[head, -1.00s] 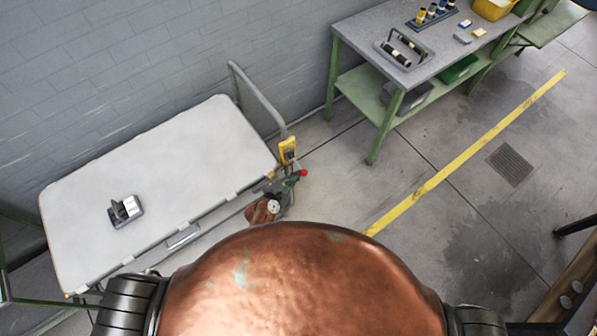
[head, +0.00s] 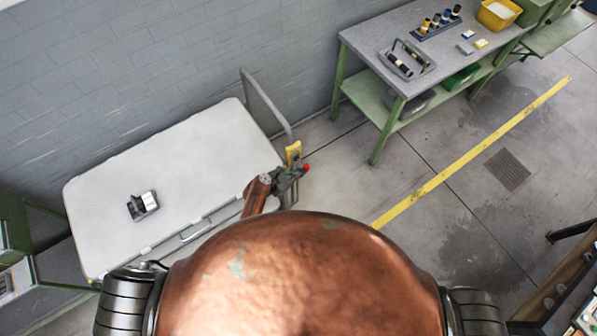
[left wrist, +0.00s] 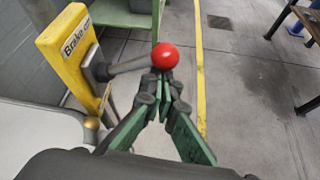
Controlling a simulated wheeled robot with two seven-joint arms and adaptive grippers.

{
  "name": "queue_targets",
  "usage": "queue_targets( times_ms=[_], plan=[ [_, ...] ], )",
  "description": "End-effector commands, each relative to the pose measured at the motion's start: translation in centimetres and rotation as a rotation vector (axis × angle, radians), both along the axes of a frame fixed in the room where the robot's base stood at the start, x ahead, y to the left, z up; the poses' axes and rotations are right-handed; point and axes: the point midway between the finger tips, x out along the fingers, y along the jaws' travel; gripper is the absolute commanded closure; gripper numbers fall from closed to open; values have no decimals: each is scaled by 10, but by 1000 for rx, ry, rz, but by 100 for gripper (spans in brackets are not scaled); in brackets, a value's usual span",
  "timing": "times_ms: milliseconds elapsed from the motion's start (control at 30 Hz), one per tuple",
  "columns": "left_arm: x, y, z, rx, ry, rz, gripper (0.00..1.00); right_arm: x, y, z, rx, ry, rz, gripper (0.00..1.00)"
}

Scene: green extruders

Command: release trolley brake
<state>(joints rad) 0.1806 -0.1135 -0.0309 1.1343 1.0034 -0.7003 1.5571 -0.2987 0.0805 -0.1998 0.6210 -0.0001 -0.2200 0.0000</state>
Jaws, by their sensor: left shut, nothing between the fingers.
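The trolley (head: 190,165) has a pale flat top and a tubular handle (head: 262,100). A yellow brake housing (left wrist: 72,58) labelled "Brake" is fixed at its handle end; it also shows in the head view (head: 293,150). A dark lever (left wrist: 128,66) runs from the housing to a red ball knob (left wrist: 165,56), also seen in the head view (head: 306,168). My left gripper (left wrist: 165,84), with green finger pads, is shut and empty. Its fingertips are right at the knob and overlap its lower edge in the left wrist view; contact is unclear. My right gripper is out of view.
A small dark holder with white items (head: 143,205) stands on the trolley top. A green-framed workbench (head: 375,50) with trays and bins stands at the upper right. A yellow floor line (head: 470,150) crosses open concrete right of the trolley.

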Motion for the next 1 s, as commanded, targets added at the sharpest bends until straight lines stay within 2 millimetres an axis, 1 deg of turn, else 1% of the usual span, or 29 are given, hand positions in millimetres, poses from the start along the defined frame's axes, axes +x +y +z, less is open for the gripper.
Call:
queue_targets(
  times_ms=[100, 600, 667, 767, 967, 1000],
  plan=[
    [2, -1, 3, -1, -3, -1, 100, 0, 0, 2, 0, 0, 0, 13],
    [3, -2, 3, -2, -8, -2, 100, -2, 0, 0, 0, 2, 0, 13],
    [3, -1, 0, -1, -7, -2, 100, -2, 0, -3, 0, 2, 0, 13],
    [3, 0, -11, -1, -5, -2, 100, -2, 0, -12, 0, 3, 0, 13],
    [1, 7, -46, 0, 0, -1, 100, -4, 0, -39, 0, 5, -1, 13],
    [-5, 15, -37, 2, -1, 1, 100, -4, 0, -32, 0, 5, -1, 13]
  ],
)
